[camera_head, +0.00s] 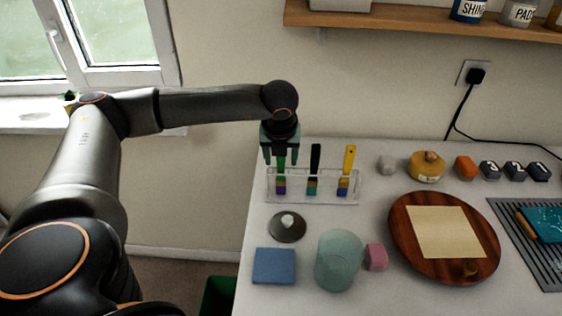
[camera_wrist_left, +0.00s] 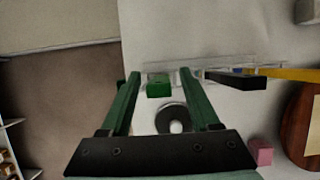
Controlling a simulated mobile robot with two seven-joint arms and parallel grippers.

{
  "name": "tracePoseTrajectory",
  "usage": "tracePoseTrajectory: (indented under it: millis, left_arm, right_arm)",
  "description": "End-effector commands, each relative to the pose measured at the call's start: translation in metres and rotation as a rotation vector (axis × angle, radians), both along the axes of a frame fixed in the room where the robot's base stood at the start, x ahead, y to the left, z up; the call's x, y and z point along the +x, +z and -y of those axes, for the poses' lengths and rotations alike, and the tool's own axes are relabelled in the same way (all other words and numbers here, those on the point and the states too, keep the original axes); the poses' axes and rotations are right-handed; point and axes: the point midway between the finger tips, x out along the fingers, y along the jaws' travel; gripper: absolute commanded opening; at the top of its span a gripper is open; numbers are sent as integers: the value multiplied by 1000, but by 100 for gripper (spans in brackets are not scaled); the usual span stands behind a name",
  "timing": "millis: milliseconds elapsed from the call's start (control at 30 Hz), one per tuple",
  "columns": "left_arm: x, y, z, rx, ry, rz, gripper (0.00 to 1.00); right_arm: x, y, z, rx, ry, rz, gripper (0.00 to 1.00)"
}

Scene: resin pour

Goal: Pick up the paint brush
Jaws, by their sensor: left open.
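Several paint brushes stand upright in a clear rack at the table's back left: a green-handled brush (camera_head: 281,175), a black-handled brush (camera_head: 315,165) and a yellow-handled brush (camera_head: 347,172). The clear rack (camera_head: 328,190) holds them in a row. My left gripper (camera_head: 281,160) is open above the rack, with its fingers on either side of the green brush's handle. In the left wrist view the green handle end (camera_wrist_left: 158,86) shows between the two fingers (camera_wrist_left: 160,82), nearer the left one. The black (camera_wrist_left: 236,80) and yellow (camera_wrist_left: 290,74) brushes lie to the right, outside the fingers.
In front of the rack are a round dark lid (camera_head: 287,228), a blue block (camera_head: 274,266), a greenish cup (camera_head: 338,262) and a pink block (camera_head: 375,257). A round wooden board (camera_head: 403,236) with paper is at right. A shelf (camera_head: 430,20) hangs above.

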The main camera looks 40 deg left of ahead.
Motion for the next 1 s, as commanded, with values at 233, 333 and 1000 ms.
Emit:
tracePoseTrajectory:
  millis: [233,333,1000]
  left_arm:
    - [1,-3,-1,0,0,0,62]
    - [1,-3,-1,0,0,0,52]
    - [1,-2,-1,0,0,0,0]
  right_arm:
    - [0,0,0,-1,1,0,50]
    - [0,0,0,-1,1,0,50]
    - [0,0,0,-1,1,-1,50]
